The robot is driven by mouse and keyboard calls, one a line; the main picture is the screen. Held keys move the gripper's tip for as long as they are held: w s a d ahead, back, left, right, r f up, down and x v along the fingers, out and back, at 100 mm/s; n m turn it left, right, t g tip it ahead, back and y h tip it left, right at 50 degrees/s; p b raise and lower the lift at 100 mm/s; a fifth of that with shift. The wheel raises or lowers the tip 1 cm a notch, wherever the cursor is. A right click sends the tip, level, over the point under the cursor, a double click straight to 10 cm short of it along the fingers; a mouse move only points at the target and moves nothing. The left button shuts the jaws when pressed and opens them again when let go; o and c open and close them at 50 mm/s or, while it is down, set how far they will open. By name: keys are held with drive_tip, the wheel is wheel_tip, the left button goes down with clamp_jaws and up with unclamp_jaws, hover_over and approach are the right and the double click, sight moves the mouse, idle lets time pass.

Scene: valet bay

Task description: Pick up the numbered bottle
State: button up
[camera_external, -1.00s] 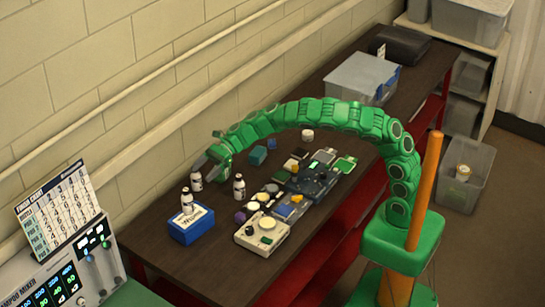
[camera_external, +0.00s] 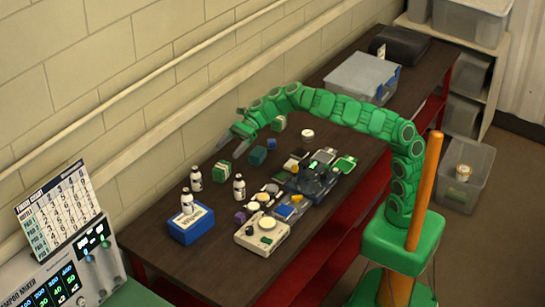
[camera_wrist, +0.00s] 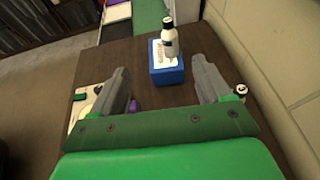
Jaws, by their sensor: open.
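Several small white bottles with dark caps and dark labels stand here; I cannot read a number on any. One bottle (camera_external: 187,201) stands upright on a blue box (camera_external: 192,229); in the wrist view this bottle (camera_wrist: 169,38) and blue box (camera_wrist: 168,75) show ahead, between the fingers. A second bottle (camera_external: 196,179) stands on the table near the wall. A third bottle (camera_external: 239,187) stands to its right. My gripper (camera_external: 236,141) is open and empty, raised beyond the bottles; its fingers (camera_wrist: 161,68) also show in the wrist view. A bottle (camera_wrist: 240,94) is partly hidden behind the right finger.
A green-and-white block (camera_external: 222,171) and a teal block (camera_external: 257,155) lie near the wall. A beige device (camera_external: 262,236) and cluttered small items lie right of the bottles. A clear bin (camera_external: 361,77) stands at the far end.

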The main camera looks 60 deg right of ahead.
sight(240, 185)
drive_tip(key=s+d, duration=0.3)
drive_tip(key=d, duration=0.7)
drive_tip(key=f, duration=1.7)
drive_tip(key=shift+w+a+f, duration=0.1)
drive_tip(key=shift+a+f, duration=0.1)
drive_tip(key=shift+a, duration=0.2)
drive_tip(key=shift+h, duration=0.3)
drive_tip(key=shift+x, duration=3.85)
drive_tip(key=shift+w, duration=0.2)
drive_tip(key=shift+d, duration=0.1)
drive_tip(key=c, duration=1.1)
